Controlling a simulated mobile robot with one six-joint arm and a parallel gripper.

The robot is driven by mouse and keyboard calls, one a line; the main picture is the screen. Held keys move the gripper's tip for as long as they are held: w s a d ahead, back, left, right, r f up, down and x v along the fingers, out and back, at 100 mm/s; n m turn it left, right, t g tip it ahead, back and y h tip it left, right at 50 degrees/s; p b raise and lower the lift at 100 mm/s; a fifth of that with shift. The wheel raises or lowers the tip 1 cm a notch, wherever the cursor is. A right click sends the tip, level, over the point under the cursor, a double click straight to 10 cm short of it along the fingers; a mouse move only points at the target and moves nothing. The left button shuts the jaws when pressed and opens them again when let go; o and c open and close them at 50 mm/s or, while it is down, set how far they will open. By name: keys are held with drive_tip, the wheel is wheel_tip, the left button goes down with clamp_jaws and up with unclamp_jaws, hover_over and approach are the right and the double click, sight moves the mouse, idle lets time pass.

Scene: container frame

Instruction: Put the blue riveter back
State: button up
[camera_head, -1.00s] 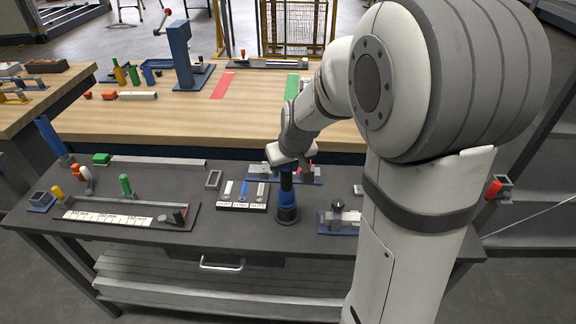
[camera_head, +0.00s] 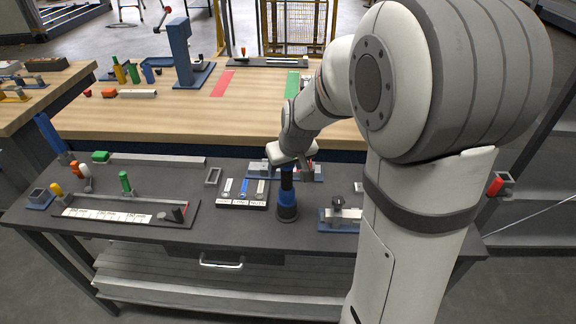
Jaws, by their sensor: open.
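The blue riveter appears to be the upright blue and black tool (camera_head: 287,206) on the dark front bench, right of the centre. Its lower part is blue with a dark base, and its middle is black. My gripper (camera_head: 294,160) is at the top of this tool, pointing down, with its jaws open. The fingers are small and partly hidden, so I cannot tell whether they are around the tool's top or just above it.
A small tray of labelled slots (camera_head: 243,203) lies left of the tool. A blue-based fixture (camera_head: 262,172) is behind it, and a metal clamp fixture (camera_head: 338,215) stands to its right. A long rail fixture (camera_head: 125,208) lies at left. A wooden bench (camera_head: 200,120) stands behind.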

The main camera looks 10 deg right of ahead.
drive_tip(key=shift+r, duration=0.1)
drive_tip(key=shift+r+p, duration=0.25)
drive_tip(key=shift+p, duration=0.1)
drive_tip(key=a+b+v, duration=0.1)
drive_tip(key=v, duration=1.1)
drive_tip(key=s+f+m, duration=0.1)
drive_tip(key=s+f, duration=0.1)
drive_tip(key=s, duration=0.6)
drive_tip(key=s+f+g, duration=0.1)
drive_tip(key=s+f, duration=0.1)
drive_tip(key=s, duration=0.7)
drive_tip(key=shift+d+f+m+h, duration=0.3)
drive_tip(key=shift+d+f+m, duration=0.1)
drive_tip(key=shift+d, duration=0.05)
drive_tip(key=shift+s, duration=0.1)
